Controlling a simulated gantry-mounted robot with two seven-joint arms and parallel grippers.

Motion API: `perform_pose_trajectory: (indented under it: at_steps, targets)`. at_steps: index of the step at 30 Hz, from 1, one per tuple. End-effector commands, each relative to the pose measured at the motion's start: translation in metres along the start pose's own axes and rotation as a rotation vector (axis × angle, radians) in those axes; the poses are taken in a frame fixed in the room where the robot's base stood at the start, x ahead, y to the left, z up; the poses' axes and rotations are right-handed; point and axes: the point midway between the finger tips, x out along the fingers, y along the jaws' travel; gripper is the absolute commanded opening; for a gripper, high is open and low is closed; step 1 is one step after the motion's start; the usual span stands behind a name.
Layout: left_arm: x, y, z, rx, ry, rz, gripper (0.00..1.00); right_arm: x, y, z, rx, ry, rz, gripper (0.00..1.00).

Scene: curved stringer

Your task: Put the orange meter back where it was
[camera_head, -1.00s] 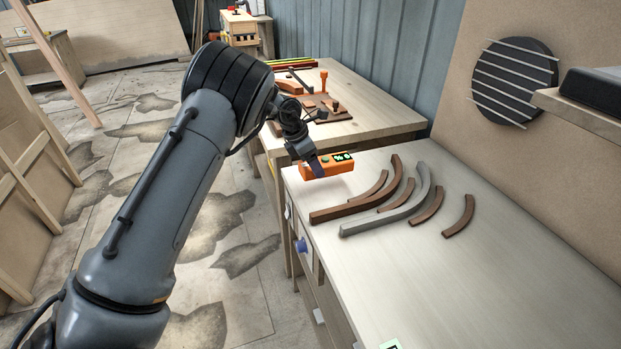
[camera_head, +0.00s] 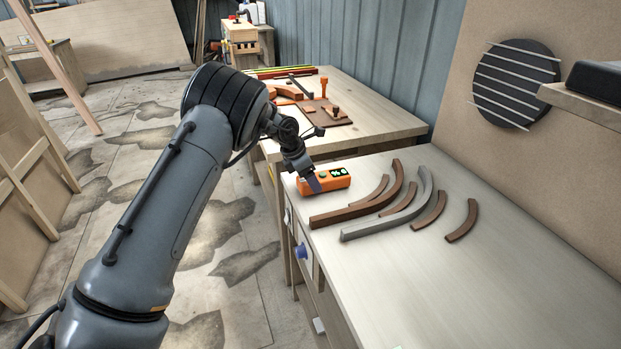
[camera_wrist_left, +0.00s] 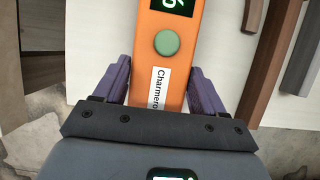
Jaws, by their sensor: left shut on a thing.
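The orange meter (camera_head: 336,178) is a box with a dark display and a green button. It is at the far left corner of the pale workbench (camera_head: 480,300), at or just above its top; I cannot tell if it touches. My left gripper (camera_head: 314,184) is shut on the meter's near end. In the left wrist view the purple fingers (camera_wrist_left: 160,80) lie on either side of the meter (camera_wrist_left: 173,22), by its white name label. My right gripper is not in view.
Several curved brown and grey pieces (camera_head: 408,216) lie right of the meter. A second table (camera_head: 380,120) with orange tools stands behind. A shelf (camera_head: 590,107) juts out at right. The bench's near part is clear.

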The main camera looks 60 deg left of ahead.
Motion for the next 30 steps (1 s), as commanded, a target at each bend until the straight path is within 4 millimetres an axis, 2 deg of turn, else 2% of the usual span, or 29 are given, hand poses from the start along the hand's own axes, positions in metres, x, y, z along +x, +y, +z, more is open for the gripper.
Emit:
perform_pose_trajectory:
  at_steps: [1, 6, 17, 23, 30]
  targets:
    - [0.001, 0.000, -0.001, 0.000, 0.001, 0.000, 0.72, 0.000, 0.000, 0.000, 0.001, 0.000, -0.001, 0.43]
    - [0.001, 0.000, 0.000, 0.000, 0.000, 0.000, 0.96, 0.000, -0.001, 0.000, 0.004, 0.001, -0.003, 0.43]
    - [-0.003, 0.000, 0.001, 0.000, -0.001, 0.000, 0.96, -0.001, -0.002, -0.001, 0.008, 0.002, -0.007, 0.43]
    - [-0.027, 0.000, 0.003, 0.000, -0.001, 0.001, 0.96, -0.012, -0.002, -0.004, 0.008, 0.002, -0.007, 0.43]
    - [-0.072, 0.000, 0.003, 0.000, 0.000, 0.001, 0.96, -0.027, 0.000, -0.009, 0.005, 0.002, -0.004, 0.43]
